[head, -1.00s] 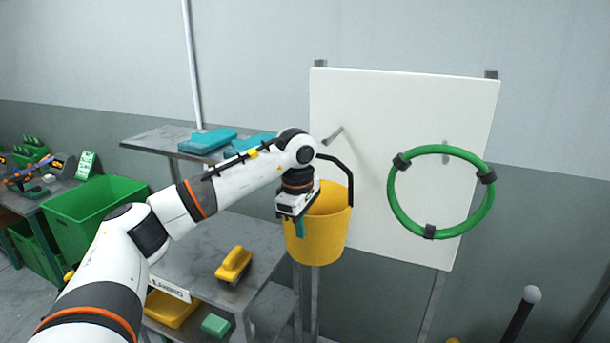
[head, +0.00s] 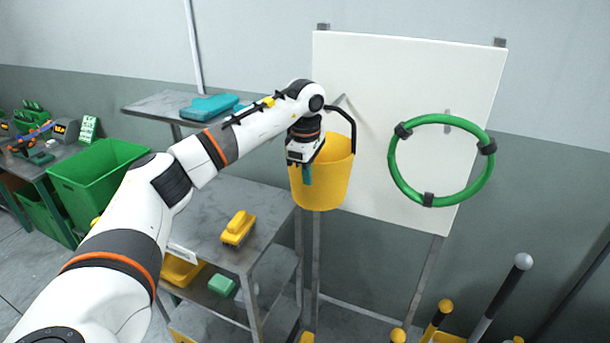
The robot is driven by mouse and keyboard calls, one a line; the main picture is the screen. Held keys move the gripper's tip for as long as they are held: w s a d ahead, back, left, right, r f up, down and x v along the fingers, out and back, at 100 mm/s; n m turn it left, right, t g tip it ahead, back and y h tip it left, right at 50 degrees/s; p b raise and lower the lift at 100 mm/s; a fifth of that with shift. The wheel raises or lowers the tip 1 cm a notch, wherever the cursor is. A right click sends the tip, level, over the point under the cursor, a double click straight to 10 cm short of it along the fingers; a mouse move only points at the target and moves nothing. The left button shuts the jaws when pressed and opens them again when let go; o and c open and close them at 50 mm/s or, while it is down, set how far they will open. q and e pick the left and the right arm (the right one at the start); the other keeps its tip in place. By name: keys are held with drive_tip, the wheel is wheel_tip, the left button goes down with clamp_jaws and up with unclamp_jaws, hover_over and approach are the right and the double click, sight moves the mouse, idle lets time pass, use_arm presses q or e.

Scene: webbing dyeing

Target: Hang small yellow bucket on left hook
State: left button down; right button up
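The small yellow bucket (head: 325,182) is in the air in front of the white board, roughly upright, with its black handle (head: 353,128) standing up. My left gripper (head: 306,172) is at the bucket's near left rim, pointing down, and appears shut on its wall; one teal finger shows outside, the other is hidden. The left hook (head: 340,101) is a grey peg on the board, just above the top of the handle. Whether the handle touches the hook I cannot tell; my arm hides part of that area. My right gripper is not in view.
The white board (head: 375,75) carries a green ring (head: 394,165) on its right side. A grey shelf cart (head: 205,222) with a yellow brush (head: 237,228) stands below my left arm. A green bin (head: 100,178) is at left. Ball-topped handles (head: 523,262) rise at lower right.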

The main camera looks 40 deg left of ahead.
use_arm(q)
drive_tip(key=shift+w+a+f+p, duration=0.15)
drive_tip(key=shift+w+a+f, duration=0.1)
drive_tip(key=shift+w, duration=0.9)
drive_tip(key=shift+w+a+f+p, duration=0.15)
drive_tip(key=shift+w+a, duration=0.1)
drive_tip(key=shift+w, duration=0.85)
drive_tip(key=shift+w+a+f+p, duration=0.1)
drive_tip(key=shift+w+a+f, duration=0.15)
drive_tip(key=shift+w, duration=0.9)
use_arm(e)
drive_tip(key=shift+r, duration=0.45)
use_arm(q)
drive_tip(key=c, duration=1.6)
unclamp_jaws()
drive_tip(key=shift+s, duration=0.1)
drive_tip(key=shift+o, duration=0.2)
